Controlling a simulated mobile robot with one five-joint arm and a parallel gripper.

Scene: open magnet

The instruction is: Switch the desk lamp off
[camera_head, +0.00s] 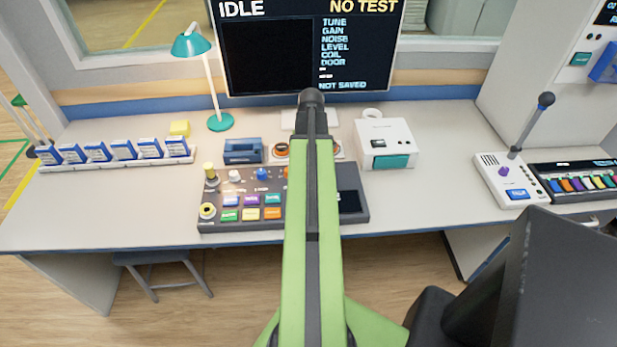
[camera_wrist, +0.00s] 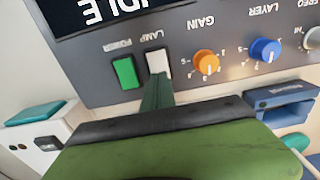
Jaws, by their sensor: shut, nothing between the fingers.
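The desk lamp (camera_head: 190,45) has a teal shade, a thin white stem and a teal base at the back left of the desk; I cannot tell whether it is lit. The dark control console (camera_head: 240,188) stands in front of it. In the wrist view, the console panel is upside down and shows a white switch (camera_wrist: 158,61) labelled LAMP beside a green switch (camera_wrist: 125,72) labelled POWER. My gripper (camera_wrist: 158,82) is shut and empty, its tip at the LAMP switch's near edge; contact is unclear. My arm hides the gripper in the head view.
Orange (camera_wrist: 206,62) and blue (camera_wrist: 265,50) knobs sit beside the LAMP switch. A blue tray-like box (camera_head: 243,151) and a white box with a teal front (camera_head: 386,144) stand behind the console. A row of blue-white cards (camera_head: 122,150) is at left, a microphone unit (camera_head: 508,180) at right.

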